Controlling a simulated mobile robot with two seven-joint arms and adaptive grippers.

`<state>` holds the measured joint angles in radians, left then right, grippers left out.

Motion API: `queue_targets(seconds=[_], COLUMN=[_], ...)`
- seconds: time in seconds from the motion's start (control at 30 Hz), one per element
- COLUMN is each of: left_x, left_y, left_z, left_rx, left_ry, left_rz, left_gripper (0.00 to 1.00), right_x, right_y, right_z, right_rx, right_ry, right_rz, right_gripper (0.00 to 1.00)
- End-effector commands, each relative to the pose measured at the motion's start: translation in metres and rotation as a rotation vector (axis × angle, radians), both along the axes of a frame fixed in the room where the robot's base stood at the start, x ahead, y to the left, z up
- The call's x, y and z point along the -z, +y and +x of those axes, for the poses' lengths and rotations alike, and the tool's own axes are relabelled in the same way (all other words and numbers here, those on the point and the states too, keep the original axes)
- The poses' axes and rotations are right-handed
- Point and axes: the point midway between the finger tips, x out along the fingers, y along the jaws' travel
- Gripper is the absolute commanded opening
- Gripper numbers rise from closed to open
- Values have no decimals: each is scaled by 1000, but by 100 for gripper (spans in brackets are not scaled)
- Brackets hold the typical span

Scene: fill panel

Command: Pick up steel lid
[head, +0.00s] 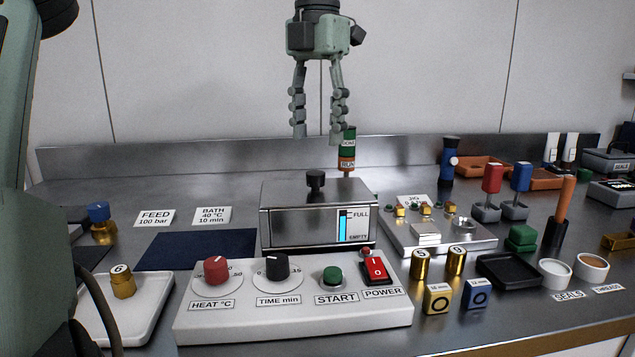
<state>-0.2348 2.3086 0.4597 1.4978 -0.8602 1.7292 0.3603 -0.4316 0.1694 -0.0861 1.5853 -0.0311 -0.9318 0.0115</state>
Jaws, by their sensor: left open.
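The steel lid (338,192) lies on top of the steel bath box (295,228) behind the control panel. A black knob (315,180) stands up from the middle of the lid. My left gripper (318,135) hangs above the lid with its fingers pointing down. It is open and empty, and its fingertips are apart from the knob. My right gripper is not in view.
The control panel (293,318) with dials and switches stands in front of the box. A green and orange bottle (347,150) stands behind it. A jig plate (470,240) with small parts is at the right. A dark blue mat (195,250) lies clear at the left.

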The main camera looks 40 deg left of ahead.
Motion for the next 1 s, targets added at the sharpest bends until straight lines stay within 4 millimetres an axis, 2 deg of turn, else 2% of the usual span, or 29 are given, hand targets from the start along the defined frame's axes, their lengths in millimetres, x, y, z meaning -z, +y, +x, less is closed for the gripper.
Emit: queue_targets(seconds=[0.2,0.4,0.53,0.67,0.87,1.0], left_x=[24,50,68,76,76,76], left_y=[0,-1,-1,-1,0,0], left_z=[-1,-5,-5,-5,-5,-5], left_rx=[1,2,0,0,-1,-1], left_ry=[2,3,3,0,0,0], left_rz=[-2,-3,-1,-1,0,0], left_gripper=[50,50,50,50,50,34], right_x=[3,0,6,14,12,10], right_y=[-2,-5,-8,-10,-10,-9], right_z=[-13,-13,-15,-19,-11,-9], right_rx=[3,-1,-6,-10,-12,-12], right_ry=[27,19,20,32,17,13], right_rz=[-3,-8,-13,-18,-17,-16], right_gripper=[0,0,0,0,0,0])
